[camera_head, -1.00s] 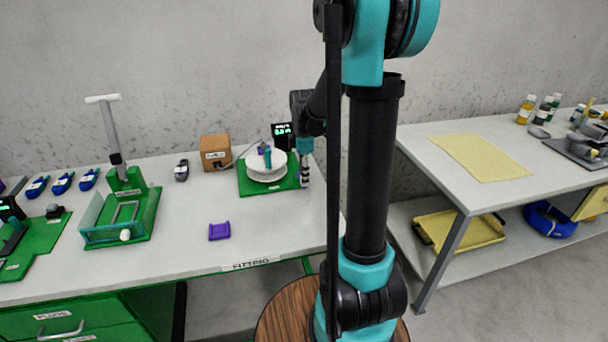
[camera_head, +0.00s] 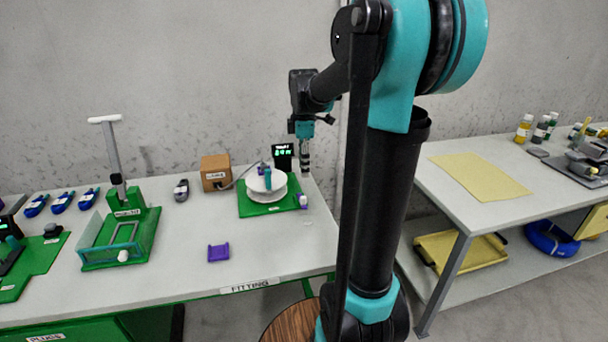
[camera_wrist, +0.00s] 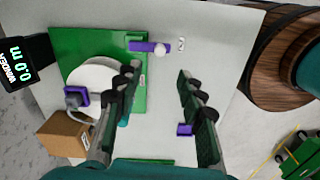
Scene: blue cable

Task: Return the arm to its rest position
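My arm stands in front of the camera in the head view, with its forearm reaching left over the bench. My gripper (camera_head: 305,165) points down above the bench, at the right of the green winder base (camera_head: 262,208). In the wrist view my gripper (camera_wrist: 157,76) has its two fingers well apart, with nothing held between them. The white reel (camera_head: 277,189) sits on the winder base, and it also shows left of the fingers in the wrist view (camera_wrist: 88,78).
The bench (camera_head: 180,265) carries a brown box (camera_head: 215,172), a lit display (camera_head: 283,155), a green fixture (camera_head: 122,240) and a purple bracket (camera_head: 218,252). A side table (camera_head: 445,140) stands right. A blue cable coil (camera_head: 552,238) lies on its lower shelf.

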